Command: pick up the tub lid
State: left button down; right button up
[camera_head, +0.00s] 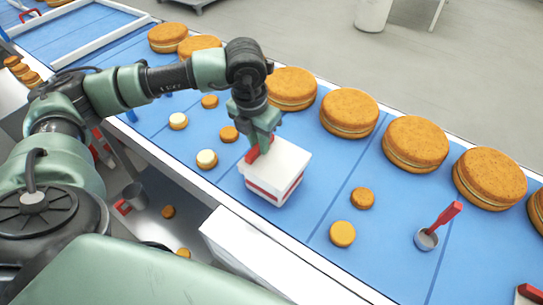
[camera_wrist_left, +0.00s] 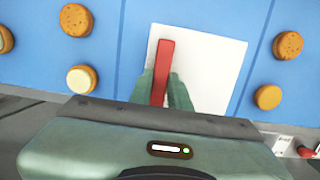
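The white tub (camera_head: 270,186) with a red band stands on the blue belt, below my left gripper. Its square white tub lid (camera_head: 288,160) sits on top and has a red bar handle; the lid also shows in the left wrist view (camera_wrist_left: 215,65). My left gripper (camera_head: 262,142) reaches down to the handle. In the left wrist view its fingers (camera_wrist_left: 163,88) lie close against both sides of the red bar, with no clear gap. The fingertips are partly hidden in both views. My right gripper is not in view.
Large filled rounds (camera_head: 349,112) line the far side of the blue belt (camera_head: 305,230). Several small rounds (camera_head: 342,234) lie around the tub. A small pot with a red handle (camera_head: 428,238) stands to the right. A white box top (camera_head: 265,255) is in front.

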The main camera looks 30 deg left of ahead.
pick_arm(q)
jog(key=shift+r, duration=0.15)
notch_tip(320, 180, up, 25)
jog(key=p, duration=0.3)
dwell(0.8)
jog(key=shift+f, duration=0.2)
